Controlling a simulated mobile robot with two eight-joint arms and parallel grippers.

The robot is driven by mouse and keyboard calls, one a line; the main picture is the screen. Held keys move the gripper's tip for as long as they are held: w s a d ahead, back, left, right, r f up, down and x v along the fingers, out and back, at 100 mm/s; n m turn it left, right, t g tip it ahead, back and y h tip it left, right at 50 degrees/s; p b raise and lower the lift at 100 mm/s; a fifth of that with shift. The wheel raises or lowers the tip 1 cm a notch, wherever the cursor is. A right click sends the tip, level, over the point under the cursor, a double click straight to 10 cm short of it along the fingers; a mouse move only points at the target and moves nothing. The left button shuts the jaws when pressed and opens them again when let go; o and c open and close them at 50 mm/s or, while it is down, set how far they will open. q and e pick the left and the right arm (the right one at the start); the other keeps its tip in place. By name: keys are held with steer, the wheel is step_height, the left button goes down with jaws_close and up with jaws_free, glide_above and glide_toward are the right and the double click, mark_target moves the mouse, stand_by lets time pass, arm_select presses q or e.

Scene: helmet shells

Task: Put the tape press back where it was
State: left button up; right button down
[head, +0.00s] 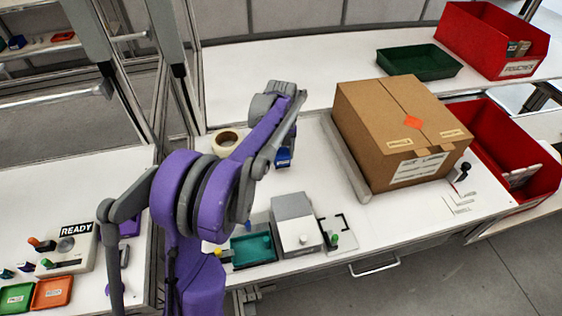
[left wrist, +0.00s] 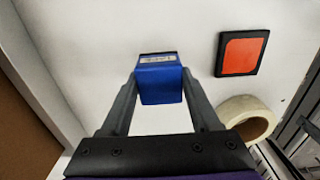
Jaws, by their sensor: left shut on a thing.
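The tape press appears to be the small blue block (left wrist: 161,82) with a pale label on its far edge. In the left wrist view my left gripper (left wrist: 163,90) has its two dark fingers shut on its sides. In the head view the blue block (head: 283,157) shows just below the end of my left arm, over the white bench behind the grey box. Whether it touches the bench is unclear. An orange square pad with a black border (left wrist: 242,54) lies to its right in the wrist view, apart from it. My right gripper is not in view.
A tape roll (left wrist: 244,120) lies near the pad; it also shows in the head view (head: 227,141). A large carton (head: 390,130) stands right of the arm. A grey box (head: 296,222) and teal tray (head: 253,248) are in front. Red bins (head: 490,40) stand at right.

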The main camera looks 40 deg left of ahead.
mark_target(281, 160)
arm_select(q)
steer(key=shift+f, duration=1.75)
steer(key=shift+f, duration=0.1)
steer(key=o, duration=1.2)
steer(key=shift+r, duration=0.25)
step_height(281, 160, up, 12)
steer(key=shift+f, duration=0.1)
